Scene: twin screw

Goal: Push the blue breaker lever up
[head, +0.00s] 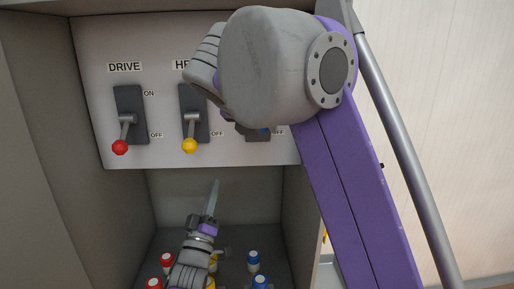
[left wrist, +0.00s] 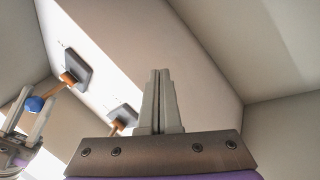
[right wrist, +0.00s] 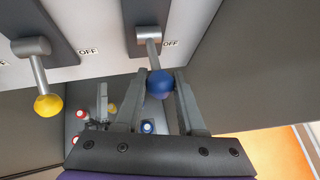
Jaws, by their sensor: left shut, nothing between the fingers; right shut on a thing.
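The blue breaker lever's round blue knob (right wrist: 160,84) sits between the two fingers of my right gripper (right wrist: 157,100), which is shut on it. Its grey rod (right wrist: 153,50) runs to a dark slot plate with an OFF label beside it. The knob also shows in the left wrist view (left wrist: 34,103).
On the panel (head: 90,70), the red lever (head: 120,147) and the yellow lever (head: 189,145) hang down by their OFF labels. Several red, yellow and blue-capped items, such as a blue one (head: 253,259), stand in the compartment below. Cabinet walls enclose both sides.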

